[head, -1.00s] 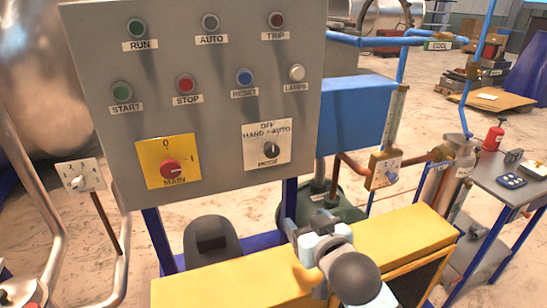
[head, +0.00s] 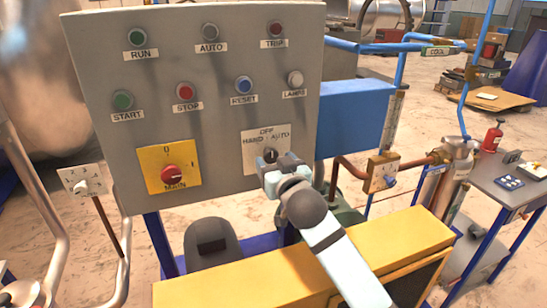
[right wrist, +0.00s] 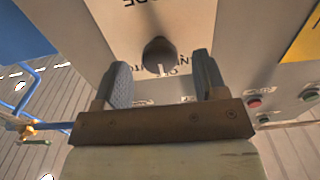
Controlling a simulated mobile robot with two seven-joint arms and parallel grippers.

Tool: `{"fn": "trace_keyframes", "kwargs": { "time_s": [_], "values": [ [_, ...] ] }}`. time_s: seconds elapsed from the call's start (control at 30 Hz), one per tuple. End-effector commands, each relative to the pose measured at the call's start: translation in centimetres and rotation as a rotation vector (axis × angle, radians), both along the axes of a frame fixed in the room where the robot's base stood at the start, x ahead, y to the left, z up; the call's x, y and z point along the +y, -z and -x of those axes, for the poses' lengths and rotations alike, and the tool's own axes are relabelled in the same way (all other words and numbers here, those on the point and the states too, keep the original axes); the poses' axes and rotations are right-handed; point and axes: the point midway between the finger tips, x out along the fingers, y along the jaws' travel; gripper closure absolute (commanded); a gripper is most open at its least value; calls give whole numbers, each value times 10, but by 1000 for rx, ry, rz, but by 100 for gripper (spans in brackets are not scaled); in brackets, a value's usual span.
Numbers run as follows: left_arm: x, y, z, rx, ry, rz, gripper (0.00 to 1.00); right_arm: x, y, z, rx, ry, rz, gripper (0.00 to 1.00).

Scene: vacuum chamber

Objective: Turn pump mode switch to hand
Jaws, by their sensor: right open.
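The pump mode switch is a dark round knob (right wrist: 160,52) on a white label plate (head: 254,142) marked OFF, HAND and AUTO. The plate sits on the lower right of the grey control panel (head: 225,118). In the right wrist view, which is upside down, the knob's white line points down, toward the OFF lettering. My right gripper (right wrist: 161,72) is open, with one finger on each side of the knob and gaps showing. In the head view this gripper (head: 272,163) covers the plate's lower part and part of the knob. My left gripper is not in view.
A red main switch (head: 173,175) on a yellow plate is left of the mode switch. Buttons and lamps, including blue RESET (head: 244,84), sit above. A yellow beam (head: 310,262) runs below the panel. A blue box (head: 355,115) stands at right.

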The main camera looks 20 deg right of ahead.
Motion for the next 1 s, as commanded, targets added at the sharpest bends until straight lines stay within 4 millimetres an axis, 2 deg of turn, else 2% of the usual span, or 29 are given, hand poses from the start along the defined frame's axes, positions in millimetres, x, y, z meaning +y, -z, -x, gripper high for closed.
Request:
{"fn": "trace_keyframes", "kwargs": {
  "time_s": [0.2, 0.47, 0.6, 0.67, 0.7, 1.0],
  "values": [
    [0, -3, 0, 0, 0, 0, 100, 0, 0, -14, 1, 1, 0, 35],
    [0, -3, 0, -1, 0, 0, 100, 0, 1, -15, 1, 0, -1, 35],
    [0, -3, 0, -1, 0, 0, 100, 0, 1, -15, 1, 0, -1, 67],
    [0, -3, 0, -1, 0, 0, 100, 0, 1, -14, 1, 0, -1, 81],
    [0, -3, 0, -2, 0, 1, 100, 0, 1, -14, 1, 0, -1, 84],
    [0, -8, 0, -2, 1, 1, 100, 0, -1, -15, 0, 0, 34, 84]
  ]
}}
